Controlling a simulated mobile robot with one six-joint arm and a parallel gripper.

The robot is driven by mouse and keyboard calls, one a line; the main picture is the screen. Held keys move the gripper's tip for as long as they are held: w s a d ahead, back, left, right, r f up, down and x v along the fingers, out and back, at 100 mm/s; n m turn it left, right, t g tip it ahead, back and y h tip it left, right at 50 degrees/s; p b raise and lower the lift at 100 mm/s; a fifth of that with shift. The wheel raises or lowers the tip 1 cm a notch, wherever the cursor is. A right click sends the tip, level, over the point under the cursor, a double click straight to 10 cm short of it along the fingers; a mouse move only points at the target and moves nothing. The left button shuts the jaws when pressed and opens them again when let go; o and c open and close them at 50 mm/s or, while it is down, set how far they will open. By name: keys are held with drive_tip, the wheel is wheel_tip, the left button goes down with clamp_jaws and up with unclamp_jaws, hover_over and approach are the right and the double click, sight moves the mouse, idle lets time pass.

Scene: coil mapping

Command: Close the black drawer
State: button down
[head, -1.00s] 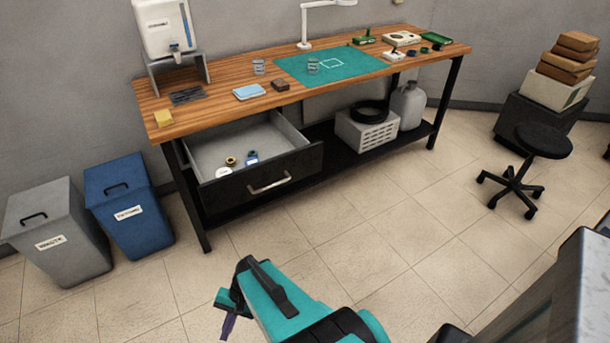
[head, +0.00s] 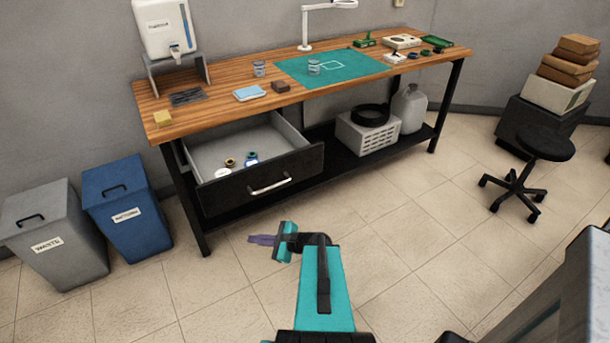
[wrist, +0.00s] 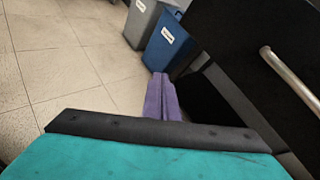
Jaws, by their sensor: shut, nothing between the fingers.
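The black drawer (head: 290,166) hangs under the left part of the wooden workbench and is pulled well out. Its grey inside holds several small round items, and its silver handle (head: 270,187) crosses the front. In the wrist view the dark drawer front (wrist: 245,45) fills the upper right, with the handle (wrist: 290,76) near the right edge. My gripper (head: 262,240) is in front of and below the drawer, apart from it, its purple fingers pointing left. The fingers (wrist: 161,98) are shut and empty in the wrist view.
A grey bin (head: 60,240) and a blue bin (head: 130,205) stand left of the bench. The bench's front left leg (head: 188,205) is beside the drawer. A black stool (head: 540,143) stands at the right. The floor before the bench is clear.

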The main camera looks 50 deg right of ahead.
drive_tip(key=s+d+r+m+t+h, duration=0.1)
drive_tip(key=s+d+r+m+h, duration=0.2)
drive_tip(key=d, duration=0.4)
drive_tip(key=s+d+r+m+t+h+b, duration=0.1)
drive_tip(key=s+d+r+m+h, duration=0.2)
drive_tip(key=d, duration=0.5)
drive_tip(key=s+d+r+m+t+h, duration=0.1)
drive_tip(key=s+d+r+m+h, duration=0.3)
drive_tip(key=d, duration=0.4)
drive_tip(key=shift+s+d+m+h, duration=0.2)
drive_tip(key=shift+s+m+h, duration=0.1)
drive_tip(key=shift+s+m, duration=0.75)
drive_tip(key=shift+b, duration=0.4)
drive_tip(key=b, duration=1.1)
approach(300, 167)
drive_tip(key=shift+x, duration=3.25)
drive_tip(key=shift+f, duration=0.15)
drive_tip(key=shift+d, duration=0.1)
